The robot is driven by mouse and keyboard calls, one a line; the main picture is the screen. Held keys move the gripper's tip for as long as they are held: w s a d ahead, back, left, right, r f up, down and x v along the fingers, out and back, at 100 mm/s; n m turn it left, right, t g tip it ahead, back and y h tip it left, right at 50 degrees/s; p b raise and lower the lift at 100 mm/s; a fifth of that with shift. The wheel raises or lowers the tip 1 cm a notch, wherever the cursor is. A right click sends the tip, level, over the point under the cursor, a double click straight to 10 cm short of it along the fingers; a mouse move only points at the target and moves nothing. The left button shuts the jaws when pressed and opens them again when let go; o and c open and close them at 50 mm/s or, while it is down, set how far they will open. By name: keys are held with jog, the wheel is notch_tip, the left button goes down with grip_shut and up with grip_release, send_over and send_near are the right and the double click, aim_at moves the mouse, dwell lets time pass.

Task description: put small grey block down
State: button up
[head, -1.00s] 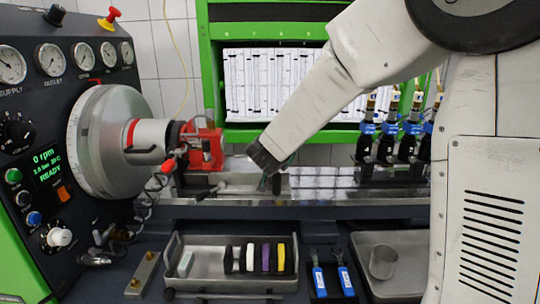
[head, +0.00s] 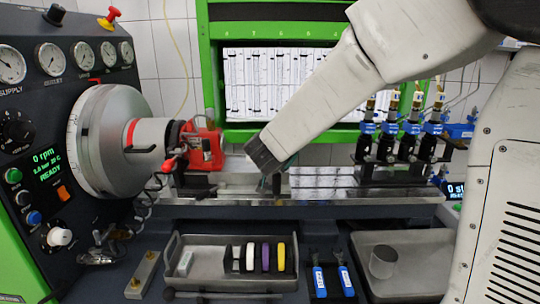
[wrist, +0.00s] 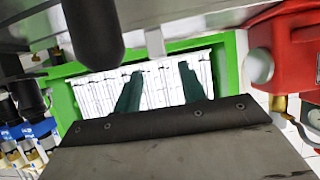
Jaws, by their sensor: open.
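My gripper (head: 268,180) is over the metal rail of the bench in the head view, pointing down and tilted. In the wrist view its two teal fingers (wrist: 160,82) stand apart, with no block visible between them. A small pale grey block (head: 184,263) lies in the left part of the metal tray (head: 215,284), below and left of my gripper. I cannot tell whether it is the block of the task.
A red unit (head: 208,150) stands left of my gripper and also shows in the wrist view (wrist: 292,50). Blue-black injectors (head: 410,130) stand on the right. Several coloured discs (head: 265,257) are in the tray. A metal cup (head: 383,262) stands in the right tray (head: 425,250).

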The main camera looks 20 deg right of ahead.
jog(key=s+a+r+n+g+y, duration=0.1)
jog(key=s+a+r+n+y, duration=0.25)
jog(key=s, duration=0.55)
jog(key=s+a+r+n+g+y, duration=0.1)
jog(key=s+a+r+n+y, duration=0.1)
jog(key=s+a+y, duration=0.45)
jog(key=s+d+f+g+h, duration=0.2)
jog(key=s+d+g, duration=0.1)
jog(key=s, duration=0.4)
jog(key=s+d+f+m+g+h, duration=0.1)
jog(key=s+d+f+g, duration=0.1)
jog(key=s+d, duration=0.3)
jog(key=s+d+f+g+h, duration=0.2)
jog(key=s+d+g, duration=0.1)
jog(key=s, duration=0.8)
jog(key=shift+s+d+m+g+h, duration=0.15)
jog(key=shift+d+m+g+h, duration=0.2)
jog(key=shift+d, duration=0.35)
